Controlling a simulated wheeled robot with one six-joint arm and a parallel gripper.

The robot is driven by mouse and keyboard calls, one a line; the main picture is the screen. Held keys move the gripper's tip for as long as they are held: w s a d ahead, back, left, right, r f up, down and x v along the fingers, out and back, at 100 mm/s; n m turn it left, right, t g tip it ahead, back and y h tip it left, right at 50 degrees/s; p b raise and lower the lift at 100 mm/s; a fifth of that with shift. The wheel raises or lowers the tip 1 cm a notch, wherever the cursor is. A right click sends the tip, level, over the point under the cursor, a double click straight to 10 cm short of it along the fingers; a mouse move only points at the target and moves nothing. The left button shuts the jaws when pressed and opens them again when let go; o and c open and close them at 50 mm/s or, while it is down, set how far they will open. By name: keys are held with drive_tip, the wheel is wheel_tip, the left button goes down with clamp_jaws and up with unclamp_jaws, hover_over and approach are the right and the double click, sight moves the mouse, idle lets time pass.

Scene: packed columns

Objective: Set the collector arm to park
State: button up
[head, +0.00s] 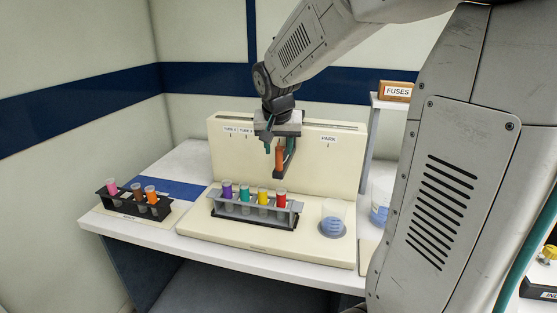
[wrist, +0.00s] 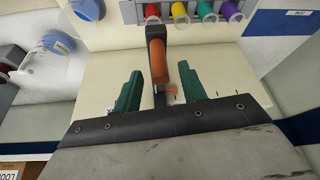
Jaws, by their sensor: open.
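The collector arm shows as an orange handle (head: 280,156) on a dark bracket at the front of a cream upright panel (head: 228,160). A slotted rail runs along the panel's top. Small labels sit at the left, and one at the right (head: 328,139) seems to read PARK. The handle is left of that label. My gripper (head: 278,146) is open at the handle, its green fingers pointing down. In the wrist view the orange handle (wrist: 158,62) shows between the two spread fingers; contact cannot be told. My gripper hides part of the rail and panel.
A black rack (head: 132,205) of tubes is at left.

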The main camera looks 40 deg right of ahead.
sight(280, 160)
drive_tip(key=x, duration=0.5)
drive_tip(key=shift+f, duration=0.25)
clamp_jaws()
drive_tip(key=shift+d, duration=0.1)
